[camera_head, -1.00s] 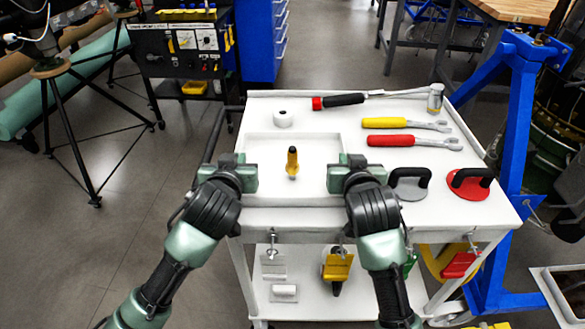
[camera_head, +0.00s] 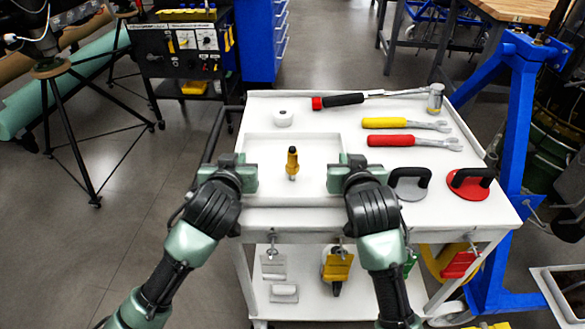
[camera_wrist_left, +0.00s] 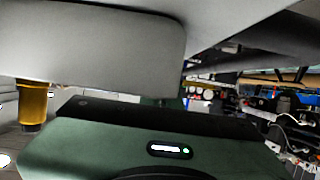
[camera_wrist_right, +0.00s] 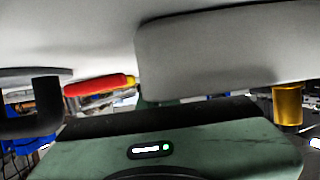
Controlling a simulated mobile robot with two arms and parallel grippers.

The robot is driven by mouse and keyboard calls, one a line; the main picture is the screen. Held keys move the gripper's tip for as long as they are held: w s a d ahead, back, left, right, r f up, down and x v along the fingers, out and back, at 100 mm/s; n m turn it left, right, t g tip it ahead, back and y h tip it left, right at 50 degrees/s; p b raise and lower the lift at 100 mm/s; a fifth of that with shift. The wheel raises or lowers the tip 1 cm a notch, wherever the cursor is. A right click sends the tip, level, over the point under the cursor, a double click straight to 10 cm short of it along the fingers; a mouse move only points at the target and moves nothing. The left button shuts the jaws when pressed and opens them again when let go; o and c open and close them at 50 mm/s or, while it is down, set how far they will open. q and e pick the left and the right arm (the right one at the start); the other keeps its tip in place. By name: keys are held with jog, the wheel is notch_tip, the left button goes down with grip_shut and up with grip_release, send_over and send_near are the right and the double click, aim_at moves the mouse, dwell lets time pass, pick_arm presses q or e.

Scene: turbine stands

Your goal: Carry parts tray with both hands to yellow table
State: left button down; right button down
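The white parts tray (camera_head: 312,141) is a shallow square with low walls, lying flat on a white cart. A small yellow tool with a black tip (camera_head: 292,163) stands upright inside it. My left gripper (camera_head: 246,176) is at the tray's left wall, and my right gripper (camera_head: 340,177) is at its right wall. In both wrist views a pale rounded block, apparently the tray's side, fills the space close before each gripper. It hides the fingertips, so I cannot tell whether they are clamped on it. No yellow table is recognisable.
A blue stand (camera_head: 513,130) adjoins the right side.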

pick_arm(q)
jog(key=shift+r, duration=0.15)
pick_arm(e)
jog(key=shift+r, duration=0.15)
